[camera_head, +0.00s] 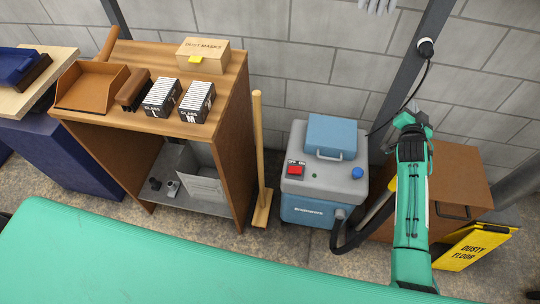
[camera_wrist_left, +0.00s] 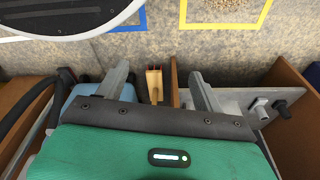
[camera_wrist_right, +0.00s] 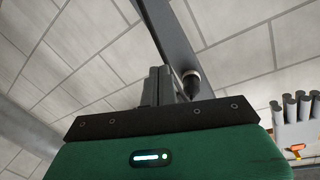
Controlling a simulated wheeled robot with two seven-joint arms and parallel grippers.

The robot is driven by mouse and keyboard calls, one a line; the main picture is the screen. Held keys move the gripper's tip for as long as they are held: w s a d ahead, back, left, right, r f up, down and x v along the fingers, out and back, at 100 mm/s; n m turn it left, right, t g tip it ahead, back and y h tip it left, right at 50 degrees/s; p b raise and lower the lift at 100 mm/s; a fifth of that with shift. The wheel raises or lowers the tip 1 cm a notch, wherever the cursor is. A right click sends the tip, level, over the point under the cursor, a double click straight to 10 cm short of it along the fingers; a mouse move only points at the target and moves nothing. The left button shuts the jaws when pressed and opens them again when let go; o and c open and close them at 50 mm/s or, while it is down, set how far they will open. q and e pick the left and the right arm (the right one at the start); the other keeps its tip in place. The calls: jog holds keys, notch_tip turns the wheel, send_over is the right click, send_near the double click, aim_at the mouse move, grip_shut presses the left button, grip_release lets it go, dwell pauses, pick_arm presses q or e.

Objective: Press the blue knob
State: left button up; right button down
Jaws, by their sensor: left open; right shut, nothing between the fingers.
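The blue knob (camera_head: 358,172) sits on the right front of the grey top of a blue and grey vacuum machine (camera_head: 323,178) in the head view. A red switch (camera_head: 295,170) is on the left of the same top. My right gripper (camera_head: 412,118) is raised behind and to the right of the knob, apart from it, near the wall post. In the right wrist view my right gripper (camera_wrist_right: 160,84) is shut and empty. My left gripper (camera_wrist_left: 159,82) is open and empty in its wrist view; it is not in the head view. The knob is not visible in either wrist view.
A wooden cabinet (camera_head: 240,115) with boxes stands left of the machine, with a broom (camera_head: 258,150) between. A brown drawer unit (camera_head: 455,185) and a yellow floor sign (camera_head: 470,247) are at the right. A black hose (camera_head: 345,240) hangs at the machine's front.

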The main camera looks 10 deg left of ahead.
jog(key=a+r+n+t+y+b, duration=0.35)
jog(key=r+n+y, duration=0.3)
jog(key=n, duration=0.85)
jog(key=s+a+n+g+y+b, duration=0.4)
jog(key=a+n+y, duration=0.45)
jog(key=n, duration=1.25)
pick_arm(q)
jog(key=w+d+r+b, duration=0.1)
jog(key=w+r+b, duration=0.3)
jog(key=r, duration=0.6)
jog(key=shift+w+d+r+t+b, duration=0.25)
jog(key=shift+d+t+b, duration=0.15)
jog(key=shift+b, duration=0.1)
pick_arm(e)
jog(key=s+d+f+n+g+h, duration=0.1)
jog(key=s+f+n+g+h, duration=0.2)
jog(key=f+n, duration=0.6)
jog(key=s+d+f+n+g+h, duration=0.2)
jog(key=f+n+g, duration=0.4)
jog(key=f+n, duration=0.4)
jog(key=s+n+h, duration=0.1)
jog(key=n, duration=0.3)
jog(key=shift+s+f+n+g+h, duration=0.15)
jog(key=shift+n+g+h, duration=0.15)
jog(key=shift+g+h, duration=0.1)
jog(key=shift+d, duration=0.1)
